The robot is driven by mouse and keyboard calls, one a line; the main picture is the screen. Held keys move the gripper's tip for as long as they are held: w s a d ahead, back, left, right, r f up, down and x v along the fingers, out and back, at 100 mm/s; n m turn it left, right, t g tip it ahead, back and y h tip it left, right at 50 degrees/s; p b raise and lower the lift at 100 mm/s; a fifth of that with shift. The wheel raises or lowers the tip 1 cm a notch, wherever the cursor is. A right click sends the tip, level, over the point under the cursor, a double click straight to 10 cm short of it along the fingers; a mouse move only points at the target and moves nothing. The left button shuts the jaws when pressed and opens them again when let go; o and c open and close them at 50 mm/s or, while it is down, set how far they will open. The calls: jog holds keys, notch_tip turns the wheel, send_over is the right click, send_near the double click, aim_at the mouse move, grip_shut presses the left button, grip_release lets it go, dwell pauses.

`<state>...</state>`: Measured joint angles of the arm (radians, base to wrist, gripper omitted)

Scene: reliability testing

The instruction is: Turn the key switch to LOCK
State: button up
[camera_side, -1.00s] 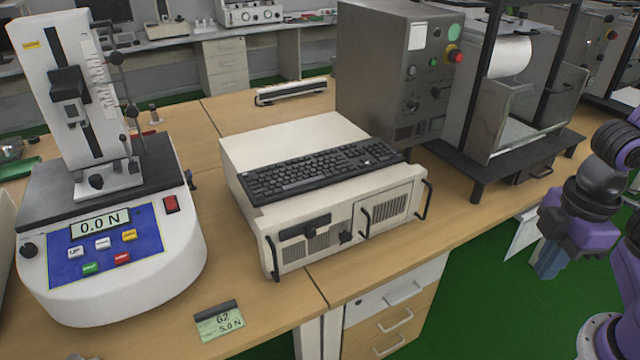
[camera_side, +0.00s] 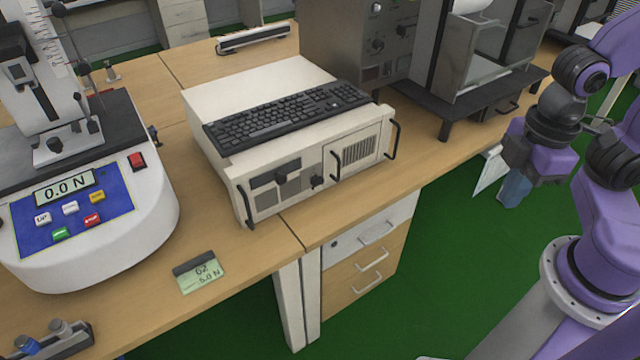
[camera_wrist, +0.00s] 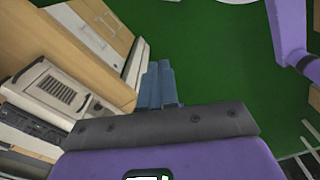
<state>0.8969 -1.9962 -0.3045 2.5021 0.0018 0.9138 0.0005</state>
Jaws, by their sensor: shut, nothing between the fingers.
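A small black knob (camera_side: 317,182) sits on the front of the cream computer case (camera_side: 262,90). It may be the key switch, but I cannot read a LOCK mark or its turn position. My gripper (camera_side: 514,189) hangs over the green floor to the right of the case, well apart from it. Its blue-grey fingers are together and empty. In the wrist view my gripper (camera_wrist: 157,84) points over the floor and drawers, with the case front (camera_wrist: 66,92) at the left.
A black keyboard (camera_side: 285,115) lies on the case, and black handles (camera_side: 395,139) stick out from its front. A force tester (camera_side: 95,225) stands at the left. A drawer unit (camera_side: 365,260) is under the bench. A grey control cabinet (camera_side: 345,45) stands behind.

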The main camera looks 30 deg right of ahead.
jog(key=o, duration=0.5)
jog(key=shift+a, duration=0.1)
jog(key=o, duration=0.6)
jog(key=a, duration=0.2)
jog(key=a+f, duration=0.1)
jog(key=shift+w+f+m+y, duration=0.1)
jog(key=shift+w+m+y, duration=0.15)
jog(key=shift+m+y, duration=0.05)
jog(key=w+a+f+m+y, duration=0.1)
jog(key=w+a+f+m, duration=0.15)
jog(key=a, duration=0.35)
jog(key=w+a+f+m+y, duration=0.1)
jog(key=a+f+y, duration=0.15)
jog(key=a, duration=0.35)
jog(key=w+a+f+m+t, duration=0.35)
jog(key=w+a+f, duration=0.25)
jog(key=f, duration=0.2)
jog(key=m+t+h, duration=0.5)
jog(key=t, duration=0.9)
send_near(320, 182)
jog(key=shift+y, duration=0.25)
jog(key=w, duration=0.9)
jog(key=shift+w+d+f, duration=0.1)
jog(key=shift+w+f, duration=0.1)
